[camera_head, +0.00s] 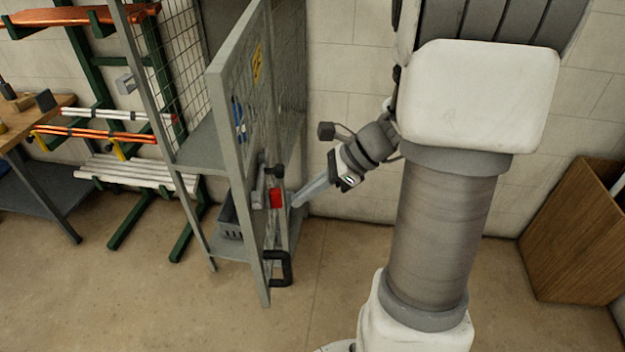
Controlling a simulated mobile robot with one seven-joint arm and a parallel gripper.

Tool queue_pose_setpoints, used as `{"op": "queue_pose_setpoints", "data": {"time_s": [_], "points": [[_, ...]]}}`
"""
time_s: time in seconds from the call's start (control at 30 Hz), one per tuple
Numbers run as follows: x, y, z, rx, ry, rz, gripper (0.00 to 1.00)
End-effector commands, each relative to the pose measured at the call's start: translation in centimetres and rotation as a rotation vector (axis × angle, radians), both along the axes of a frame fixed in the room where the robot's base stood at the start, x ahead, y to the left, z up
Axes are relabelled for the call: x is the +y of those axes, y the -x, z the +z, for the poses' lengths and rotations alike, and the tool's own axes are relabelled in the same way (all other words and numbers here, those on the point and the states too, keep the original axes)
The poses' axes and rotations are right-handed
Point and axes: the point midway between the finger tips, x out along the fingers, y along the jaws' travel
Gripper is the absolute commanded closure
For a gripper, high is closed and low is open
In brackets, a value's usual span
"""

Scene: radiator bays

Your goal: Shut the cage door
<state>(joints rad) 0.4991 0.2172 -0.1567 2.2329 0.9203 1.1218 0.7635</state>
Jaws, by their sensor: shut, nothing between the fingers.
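The cage door (222,130) is a grey-framed panel, seen nearly edge-on. It stands open, swung out from the grey mesh cage (187,60) toward me. A black handle (281,270) is low on the door, and a red piece (277,198) sits above it. A yellow label (257,64) is high on the panel. My gripper (297,203) is shut and empty, at the right side of the door near the red piece. I cannot tell whether its tip touches the door.
A grey basket (230,217) sits on the cage's lower shelf. A green rack (140,214) with copper and white pipes stands at the left, beside a workbench (25,127). A brown wooden box (577,232) stands at the right. The floor in front of the cage is clear.

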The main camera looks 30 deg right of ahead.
Motion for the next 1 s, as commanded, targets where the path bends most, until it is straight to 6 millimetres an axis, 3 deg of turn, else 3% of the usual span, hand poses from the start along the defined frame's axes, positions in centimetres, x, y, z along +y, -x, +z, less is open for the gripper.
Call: {"op": "queue_pose_setpoints", "data": {"time_s": [0.17, 0.4, 1.0], "points": [[2.5, -1.1, -2.8, 0.004, -0.002, 0.003, 1.0], [5.4, -2.5, -2.7, 0.0, 0.001, 0.004, 1.0], [6.1, -3.0, -2.7, -0.001, 0.002, 0.001, 1.0]]}}
